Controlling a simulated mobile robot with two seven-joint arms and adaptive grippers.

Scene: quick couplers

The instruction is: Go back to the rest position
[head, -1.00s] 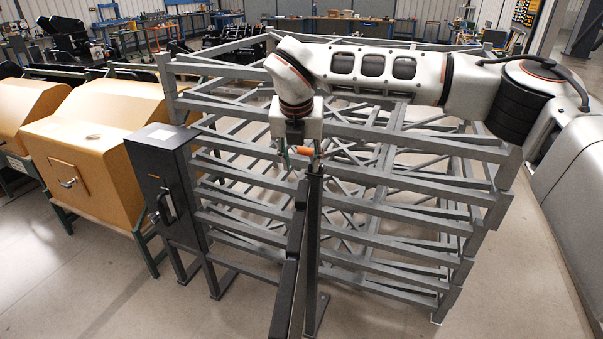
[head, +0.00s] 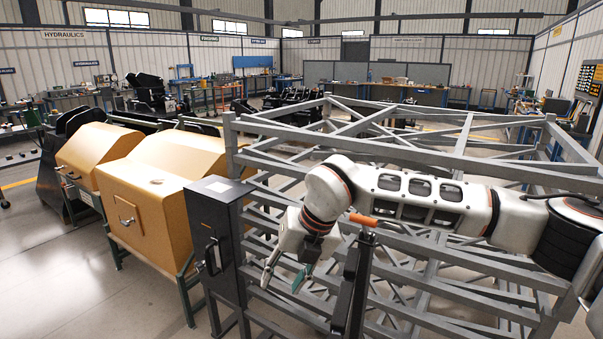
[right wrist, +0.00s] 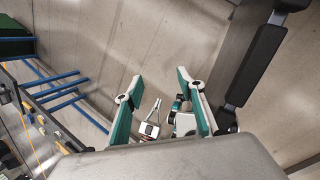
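My right gripper (head: 284,276) hangs from the right arm with its two fingers spread apart and nothing seen between them. In the head view it is to the left of a dark post (head: 357,285). An orange piece (head: 362,219) sits at the top of this post, apart from the fingers. The right wrist view also shows the gripper (right wrist: 156,92) with its green-lined fingers wide apart. Beyond them are small silver and green parts (right wrist: 182,122) that I cannot identify. My left gripper is not seen in the head view.
A grey metal rack (head: 460,130) stands behind and below the right arm. A black cabinet (head: 215,240) with a handle stands left of the gripper. Tan covered machines (head: 145,195) stand further left. Bare floor (head: 60,290) shows at the lower left.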

